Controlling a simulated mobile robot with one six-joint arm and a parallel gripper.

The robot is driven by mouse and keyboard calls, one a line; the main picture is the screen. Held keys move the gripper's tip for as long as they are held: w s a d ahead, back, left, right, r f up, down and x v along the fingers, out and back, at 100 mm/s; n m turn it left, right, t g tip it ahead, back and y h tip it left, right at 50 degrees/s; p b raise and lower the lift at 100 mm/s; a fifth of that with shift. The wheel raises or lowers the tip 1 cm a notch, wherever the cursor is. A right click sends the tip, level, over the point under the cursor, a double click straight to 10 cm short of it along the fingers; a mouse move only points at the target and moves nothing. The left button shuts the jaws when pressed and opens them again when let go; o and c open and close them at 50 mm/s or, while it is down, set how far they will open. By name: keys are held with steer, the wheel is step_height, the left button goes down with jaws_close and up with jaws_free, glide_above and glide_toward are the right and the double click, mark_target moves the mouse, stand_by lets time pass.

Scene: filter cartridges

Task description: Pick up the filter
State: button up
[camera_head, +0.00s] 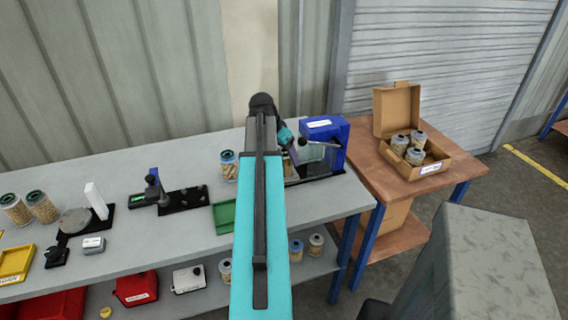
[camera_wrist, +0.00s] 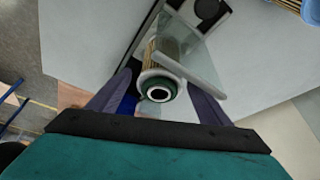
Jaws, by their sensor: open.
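A filter (camera_wrist: 166,60) with a pleated tan body, a green end cap and a dark centre hole shows in the wrist view, its end facing the camera. My gripper (camera_wrist: 160,84) is open, with one dark finger on each side of the filter's end. I cannot tell whether either finger touches it. A clear panel (camera_wrist: 188,62) stands close beside the filter. In the head view my arm reaches over the bench to the blue machine (camera_head: 326,132), and the filter there is mostly hidden.
A cardboard box (camera_head: 428,168) with several filters stands on the wooden table (camera_head: 368,142) at the right. On the grey bench (camera_head: 150,235) are a green tray (camera_head: 223,216), a black fixture (camera_head: 184,200) and a filter jar (camera_head: 228,166).

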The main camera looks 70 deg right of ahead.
steer(key=c, duration=1.2)
steer(key=shift+r, duration=0.25)
steer(key=shift+r+b, duration=0.7)
steer(key=shift+r, duration=0.9)
steer(key=shift+s+a+r+b, duration=0.2)
steer(key=shift+s+a+b, duration=1.1)
steer(key=shift+a, duration=0.9)
steer(key=shift+s+a+r+b, duration=0.25)
steer(key=shift+s+a+b, duration=0.7)
steer(key=shift+s+a, duration=0.95)
steer(key=shift+s+a+r+b, duration=0.2)
steer(key=shift+s+a+b, duration=0.9)
steer(key=shift+a, duration=1.45)
